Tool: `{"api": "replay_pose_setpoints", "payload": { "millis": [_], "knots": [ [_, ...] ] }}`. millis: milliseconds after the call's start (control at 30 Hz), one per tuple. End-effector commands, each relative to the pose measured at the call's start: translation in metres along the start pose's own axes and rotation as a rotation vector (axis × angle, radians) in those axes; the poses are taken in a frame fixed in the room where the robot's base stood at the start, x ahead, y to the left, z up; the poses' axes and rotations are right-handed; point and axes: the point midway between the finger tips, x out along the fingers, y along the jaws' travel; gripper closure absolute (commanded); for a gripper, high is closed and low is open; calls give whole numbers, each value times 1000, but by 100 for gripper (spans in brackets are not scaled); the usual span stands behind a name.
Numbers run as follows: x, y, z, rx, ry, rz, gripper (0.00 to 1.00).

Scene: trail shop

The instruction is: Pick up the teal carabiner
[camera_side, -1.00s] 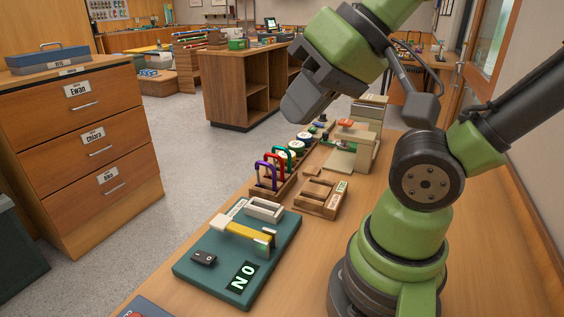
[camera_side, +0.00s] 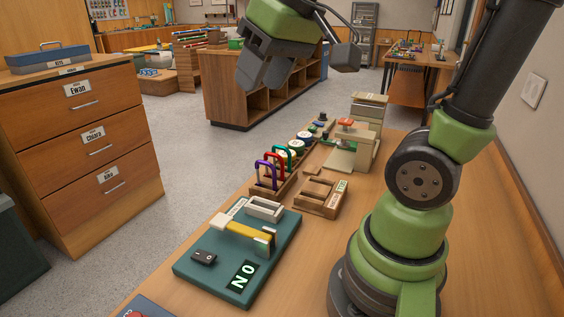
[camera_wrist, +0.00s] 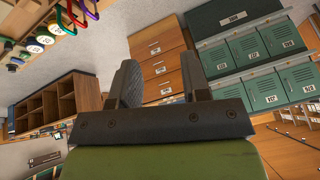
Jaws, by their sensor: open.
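Several coloured carabiners stand upright in a wooden rack (camera_side: 262,191) on the bench in the side view. A purple one (camera_side: 259,173) is in front, a red one (camera_side: 270,163) is behind it, and a teal-green one (camera_side: 284,149) is behind that, partly hidden. My gripper (camera_side: 265,79) is open and empty, high above and beyond the rack. Its two fingers stand apart in the wrist view (camera_wrist: 160,82).
A green board (camera_side: 205,277) with a yellow-handled lever and a switch lies in front of the rack. A wooden tray (camera_side: 320,205) and a beige stand (camera_side: 347,160) are to its right. Drawers (camera_side: 85,130) stand left across the floor.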

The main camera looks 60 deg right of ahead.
Motion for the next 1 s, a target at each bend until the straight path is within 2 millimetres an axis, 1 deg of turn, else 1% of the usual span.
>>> {"api": "replay_pose_setpoints", "payload": {
  "millis": [33,100,167,200,267,300,367,400,467,500,600,700,800,867,1000],
  "knots": [
    [10,11,-17,-11,-34,29,57],
    [23,29,-38,-43,-76,62,57],
    [36,46,-54,-68,-115,86,57],
    [46,59,-64,-85,-141,100,57],
    [61,80,-76,-108,-181,117,57],
    [72,95,-82,-123,-209,125,57],
    [89,119,-89,-145,-253,134,57],
    [101,136,-91,-158,-281,139,57],
    [118,161,-92,-177,-324,140,57],
    [130,177,-91,-190,-350,139,57],
    [154,212,-85,-215,-406,132,57],
    [171,237,-76,-234,-445,122,57],
    [181,251,-70,-246,-467,113,57],
    [186,256,-67,-249,-474,110,57],
    [203,260,-58,-254,-480,108,57]
  ]
}}
